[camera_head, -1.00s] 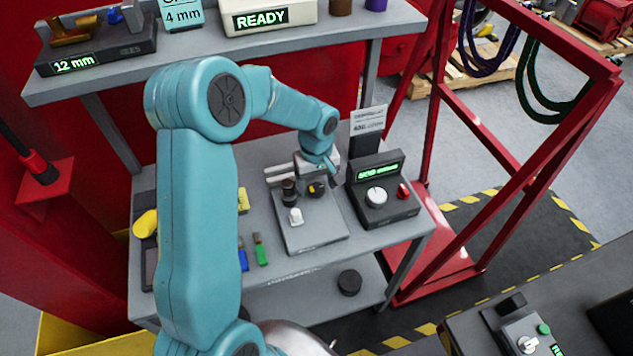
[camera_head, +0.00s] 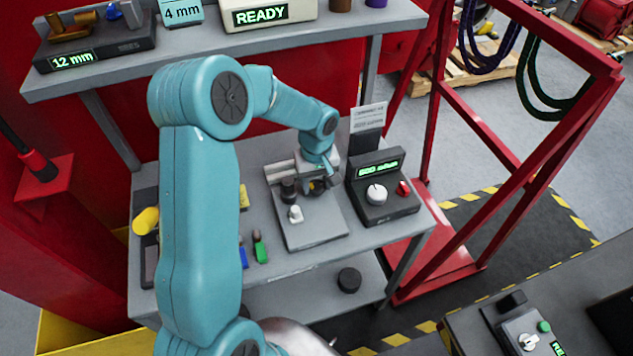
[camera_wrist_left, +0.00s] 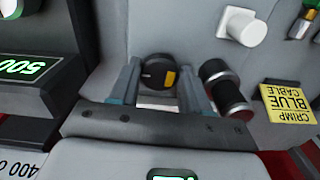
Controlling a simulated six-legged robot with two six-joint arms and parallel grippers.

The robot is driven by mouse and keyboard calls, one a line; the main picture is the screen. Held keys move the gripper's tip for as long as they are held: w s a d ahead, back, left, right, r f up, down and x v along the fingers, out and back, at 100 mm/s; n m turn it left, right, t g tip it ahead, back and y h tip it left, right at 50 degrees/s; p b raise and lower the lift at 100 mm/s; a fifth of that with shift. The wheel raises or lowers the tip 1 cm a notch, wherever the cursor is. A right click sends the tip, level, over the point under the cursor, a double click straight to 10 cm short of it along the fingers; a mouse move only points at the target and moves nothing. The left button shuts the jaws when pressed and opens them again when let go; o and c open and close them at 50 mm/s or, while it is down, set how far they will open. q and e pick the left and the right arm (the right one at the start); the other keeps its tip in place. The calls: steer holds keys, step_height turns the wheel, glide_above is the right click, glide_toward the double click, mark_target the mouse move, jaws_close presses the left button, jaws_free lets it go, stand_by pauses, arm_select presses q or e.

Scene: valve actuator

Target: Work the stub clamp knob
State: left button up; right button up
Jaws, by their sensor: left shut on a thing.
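The black knob with a yellow mark (camera_wrist_left: 157,73), which I take to be the stub clamp knob, sits on a grey plate fixture (camera_head: 318,228) on the bench. In the head view the knob is mostly hidden by my left gripper (camera_head: 319,183). In the wrist view my left gripper (camera_wrist_left: 160,90) has one finger on each side of the knob and is shut on it. A black stacked cylinder (camera_wrist_left: 226,88) stands close beside one finger; it also shows in the head view (camera_head: 288,189). My right gripper is not in view.
A white knob (camera_head: 295,214) stands nearer on the plate. A control box (camera_head: 385,205) with a lit display stands right of the plate. A yellow label (camera_wrist_left: 290,101) and blue and green pieces (camera_head: 260,250) lie to the left. A shelf (camera_head: 215,50) hangs above.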

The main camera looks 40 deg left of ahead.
arm_select(q)
steer(key=m+b, duration=0.1)
steer(key=m, duration=0.2)
steer(key=m+b, duration=0.1)
steer(key=m, duration=0.3)
steer(key=shift+a+m+b, duration=0.1)
steer(key=shift+m+b, duration=0.2)
steer(key=shift+m, duration=0.1)
steer(key=m, duration=0.9)
steer(key=shift+w+a+r, duration=0.1)
steer(key=m, duration=0.3)
steer(key=shift+m, duration=0.3)
steer(key=m, duration=0.4)
steer(key=shift+m+p, duration=0.3)
steer(key=m+p, duration=0.1)
steer(key=m, duration=0.3)
steer(key=shift+w, duration=0.1)
steer(key=shift+m+p, duration=0.45)
steer(key=shift+m, duration=1.55)
